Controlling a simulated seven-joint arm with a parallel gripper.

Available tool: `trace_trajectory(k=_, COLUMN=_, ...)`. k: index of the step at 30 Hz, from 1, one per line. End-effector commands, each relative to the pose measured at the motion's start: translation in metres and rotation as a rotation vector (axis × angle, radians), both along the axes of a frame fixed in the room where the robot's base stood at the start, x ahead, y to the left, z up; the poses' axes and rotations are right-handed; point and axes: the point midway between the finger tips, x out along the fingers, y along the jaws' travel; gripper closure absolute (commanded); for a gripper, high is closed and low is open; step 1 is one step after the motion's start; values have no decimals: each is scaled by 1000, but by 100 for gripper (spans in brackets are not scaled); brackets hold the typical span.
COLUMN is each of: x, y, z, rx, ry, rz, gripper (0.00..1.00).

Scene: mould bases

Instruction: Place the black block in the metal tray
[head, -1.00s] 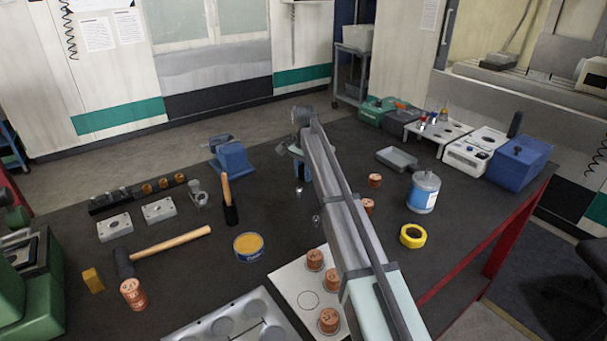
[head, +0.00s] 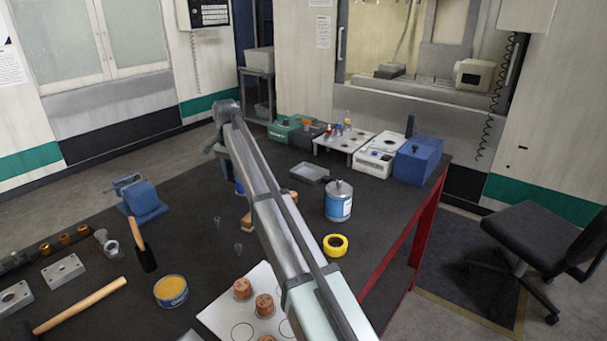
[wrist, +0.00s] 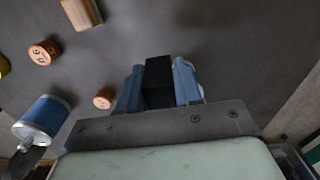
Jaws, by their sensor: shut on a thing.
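The black block (wrist: 158,82) is between the blue fingers of my gripper (wrist: 158,92) in the wrist view, which are shut on it. In the head view my gripper (head: 238,187) is partly hidden by my arm, and I cannot make out the block there. The metal tray (head: 310,172) is a shallow grey rectangular tray on the dark bench, to the right of my gripper and apart from it. Its inside looks empty. I cannot identify the tray in the wrist view.
A blue-labelled can (head: 338,202) stands just in front of the tray, with yellow tape (head: 335,245) nearer. A white holed rack (head: 343,143) and a blue box (head: 420,160) stand behind. A blue vise-like block (head: 142,199) is left.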

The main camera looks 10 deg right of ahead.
Motion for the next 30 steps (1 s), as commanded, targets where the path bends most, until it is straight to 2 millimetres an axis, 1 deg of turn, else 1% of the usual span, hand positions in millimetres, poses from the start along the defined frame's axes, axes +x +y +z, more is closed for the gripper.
trace_trajectory(k=1, x=8, y=-21, z=0, rx=0, ry=0, rz=-25, gripper=100)
trace_trajectory(k=3, x=18, y=-49, z=-1, rx=0, ry=1, rz=-58, gripper=100)
trace_trajectory(k=5, x=28, y=-73, z=-1, rx=-1, ry=3, rz=-87, gripper=100)
trace_trajectory(k=6, x=34, y=-89, z=-1, rx=-1, ry=3, rz=-106, gripper=100)
trace_trajectory(k=8, x=44, y=-113, z=-1, rx=-2, ry=5, rz=-134, gripper=100)
trace_trajectory(k=9, x=51, y=-129, z=-1, rx=-1, ry=6, rz=-153, gripper=100)
trace_trajectory(k=11, x=61, y=-153, z=-1, rx=-1, ry=7, rz=-181, gripper=100)
trace_trajectory(k=12, x=67, y=-170, z=0, rx=-2, ry=8, rz=-200, gripper=100)
trace_trajectory(k=15, x=84, y=-209, z=0, rx=-2, ry=10, rz=-243, gripper=100)
trace_trajectory(k=18, x=99, y=-243, z=1, rx=-2, ry=11, rz=-277, gripper=100)
trace_trajectory(k=21, x=112, y=-269, z=2, rx=-2, ry=12, rz=-298, gripper=100)
trace_trajectory(k=24, x=128, y=-287, z=4, rx=-1, ry=10, rz=-300, gripper=100)
trace_trajectory(k=27, x=148, y=-286, z=7, rx=-1, ry=6, rz=-262, gripper=100)
trace_trajectory(k=28, x=152, y=-286, z=8, rx=0, ry=4, rz=-245, gripper=100)
trace_trajectory(k=30, x=152, y=-286, z=8, rx=0, ry=1, rz=-211, gripper=100)
